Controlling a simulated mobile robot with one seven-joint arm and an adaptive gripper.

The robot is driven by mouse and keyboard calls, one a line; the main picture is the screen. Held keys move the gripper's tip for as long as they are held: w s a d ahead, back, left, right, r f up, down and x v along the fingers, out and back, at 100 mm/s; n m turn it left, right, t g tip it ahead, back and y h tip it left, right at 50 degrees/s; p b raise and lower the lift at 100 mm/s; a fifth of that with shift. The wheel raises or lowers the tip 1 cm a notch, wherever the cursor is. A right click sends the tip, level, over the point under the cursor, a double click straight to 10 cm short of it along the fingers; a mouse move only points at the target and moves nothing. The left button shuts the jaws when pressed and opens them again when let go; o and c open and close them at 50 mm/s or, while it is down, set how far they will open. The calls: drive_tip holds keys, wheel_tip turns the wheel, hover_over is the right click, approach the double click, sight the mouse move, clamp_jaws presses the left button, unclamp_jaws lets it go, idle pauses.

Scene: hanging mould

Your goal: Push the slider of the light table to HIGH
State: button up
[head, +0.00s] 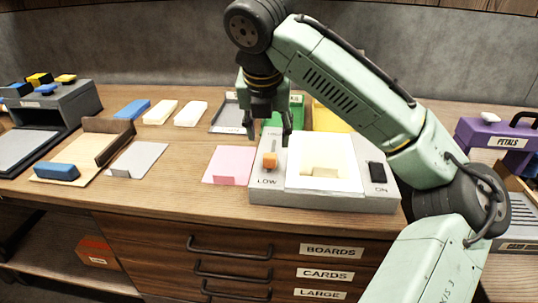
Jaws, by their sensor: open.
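The light table (330,197) is a pale grey box with a lit white panel (305,150), standing on the wooden counter right of the middle. Its orange slider (270,160) is on the left side of the top, near the LOW label (266,181). I cannot make out a HIGH label; the far part of the slider track is partly behind my gripper. My gripper (267,130) points down with its fingers apart and empty. In the picture its fingertips are just above the slider; I cannot tell whether they touch anything. A black ON switch (377,171) is at the right.
A purple PETALS box (495,140) is at the right. Bare counter (180,170) lies to the left.

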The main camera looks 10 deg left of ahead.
sight(270, 155)
drive_tip(key=x, duration=0.9)
drive_tip(key=shift+w+a+f, duration=0.1)
drive_tip(key=shift+c, duration=0.2)
clamp_jaws()
idle(0.4)
